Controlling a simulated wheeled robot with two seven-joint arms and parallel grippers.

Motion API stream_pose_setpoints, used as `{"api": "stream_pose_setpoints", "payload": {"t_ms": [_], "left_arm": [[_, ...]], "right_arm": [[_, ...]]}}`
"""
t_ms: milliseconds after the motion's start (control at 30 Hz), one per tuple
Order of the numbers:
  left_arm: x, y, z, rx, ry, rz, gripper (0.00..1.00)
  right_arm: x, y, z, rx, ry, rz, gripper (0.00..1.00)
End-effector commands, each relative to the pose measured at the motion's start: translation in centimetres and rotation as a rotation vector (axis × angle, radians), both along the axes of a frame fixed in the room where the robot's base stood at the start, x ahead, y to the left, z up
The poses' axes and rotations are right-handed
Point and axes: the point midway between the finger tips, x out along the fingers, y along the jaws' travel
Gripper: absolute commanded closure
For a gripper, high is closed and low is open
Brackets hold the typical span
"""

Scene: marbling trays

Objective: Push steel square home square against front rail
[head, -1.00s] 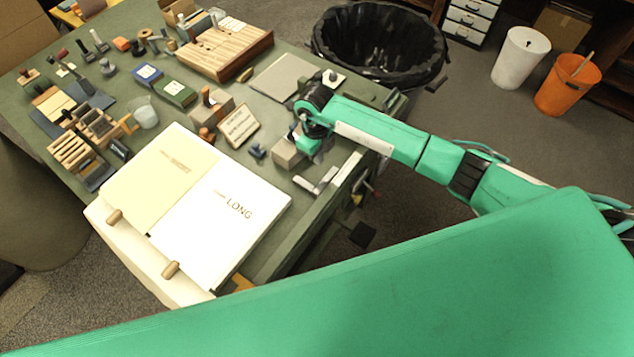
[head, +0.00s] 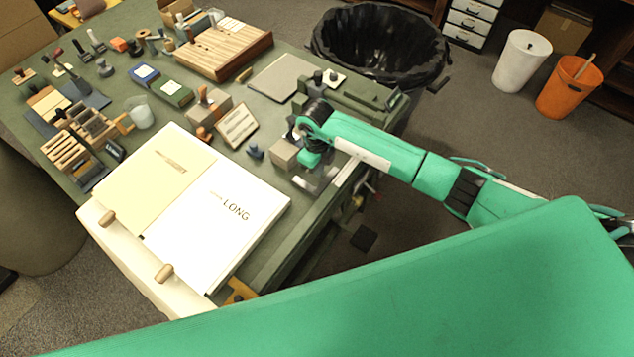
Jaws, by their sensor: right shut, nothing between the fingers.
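The steel square (head: 309,185) is a pale metal L lying flat near the table's front edge in the head view. A light strip that looks like the front rail (head: 347,171) runs along that edge, just right of the square. My right gripper (head: 321,174) is shut and empty, pointing down over the square and hiding part of it. I cannot tell whether the fingertips touch the square, or whether the square lies flush with the rail. My left gripper is not in view.
A small grey-brown block (head: 284,154) stands close behind the square, with a blue piece (head: 256,151) to its left. A black-lined bin (head: 380,45) stands beyond the table.

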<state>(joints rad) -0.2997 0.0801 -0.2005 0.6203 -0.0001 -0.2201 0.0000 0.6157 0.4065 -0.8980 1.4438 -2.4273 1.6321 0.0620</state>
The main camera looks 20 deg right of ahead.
Motion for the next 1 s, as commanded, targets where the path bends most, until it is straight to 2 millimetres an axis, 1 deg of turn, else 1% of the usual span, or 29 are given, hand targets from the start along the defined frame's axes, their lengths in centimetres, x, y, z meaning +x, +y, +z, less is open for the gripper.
{"api": "stream_pose_setpoints", "payload": {"t_ms": [500, 1000], "left_arm": [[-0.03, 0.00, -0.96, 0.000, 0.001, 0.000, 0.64], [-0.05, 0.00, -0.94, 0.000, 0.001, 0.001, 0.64]], "right_arm": [[0.03, -0.03, -1.11, -0.001, -0.001, -0.001, 1.00], [0.00, 0.00, -0.83, 0.000, 0.000, 0.000, 1.00]]}}
